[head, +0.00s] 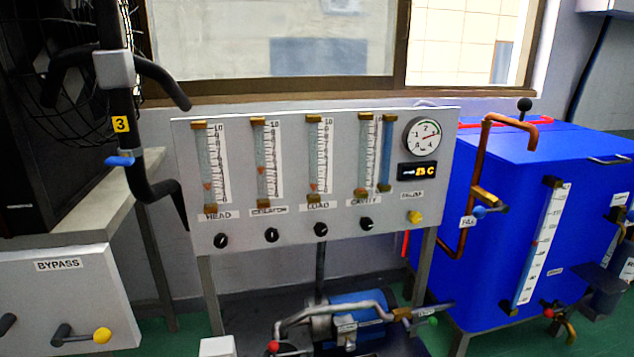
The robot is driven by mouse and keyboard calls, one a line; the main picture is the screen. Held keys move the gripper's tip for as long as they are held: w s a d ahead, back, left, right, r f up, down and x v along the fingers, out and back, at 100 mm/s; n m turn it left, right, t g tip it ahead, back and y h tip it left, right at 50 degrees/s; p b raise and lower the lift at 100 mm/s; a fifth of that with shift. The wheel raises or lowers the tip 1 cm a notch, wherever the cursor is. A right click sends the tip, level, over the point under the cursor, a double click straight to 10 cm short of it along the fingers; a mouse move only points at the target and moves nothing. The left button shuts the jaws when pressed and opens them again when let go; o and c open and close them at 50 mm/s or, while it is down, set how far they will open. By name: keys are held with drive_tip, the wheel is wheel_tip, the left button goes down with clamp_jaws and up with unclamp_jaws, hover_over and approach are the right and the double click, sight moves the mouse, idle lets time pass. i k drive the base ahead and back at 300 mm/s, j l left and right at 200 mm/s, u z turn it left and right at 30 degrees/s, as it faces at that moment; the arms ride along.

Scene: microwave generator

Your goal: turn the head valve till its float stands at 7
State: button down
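The head flowmeter (208,160) is the leftmost tube on the grey panel (300,220), above a label reading HEAD. Its small reddish float (207,186) stands low in the tube, at roughly 2 on a scale with 10 at the top. The head valve (221,240) is a black round knob with a white mark, below that label. I cannot read the mark's exact angle.
Similar black knobs (272,235) sit right of the head valve, with a yellow knob (415,217) at far right. A pump (345,313) lies below; a blue tank (500,190) stands right.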

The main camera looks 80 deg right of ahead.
sight(221, 240)
drive_tip(key=z, duration=0.45)
drive_tip(key=l+z, duration=0.1)
drive_tip(key=z, duration=0.8)
drive_tip(key=l+z, duration=0.1)
drive_tip(key=z, duration=0.8)
drive_tip(key=l+z, duration=0.1)
drive_tip(key=z, duration=0.35)
